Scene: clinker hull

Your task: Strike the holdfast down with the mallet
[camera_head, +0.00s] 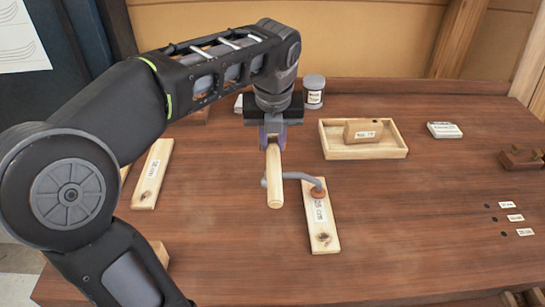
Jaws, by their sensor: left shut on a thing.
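My left gripper (272,138) points down over the middle of the bench, shut on the mallet (274,180). A pale wooden length of the mallet shows below the fingers; I cannot tell whether it is head or handle. The grey holdfast (298,177) is a bent rod whose left part is largely hidden behind the mallet. Its right end comes down to a brown pad on a pale board (322,232) with a length label. Whether the mallet touches the holdfast cannot be told. My right gripper is not in view.
A shallow wooden tray (328,143) holding a labelled wooden block (362,132) stands behind right. A grey jar (314,91) is at the back. Another labelled board (152,174) lies at left. Labelled holes (503,233) and a brown wooden piece (521,158) are at right. The right-middle bench is clear.

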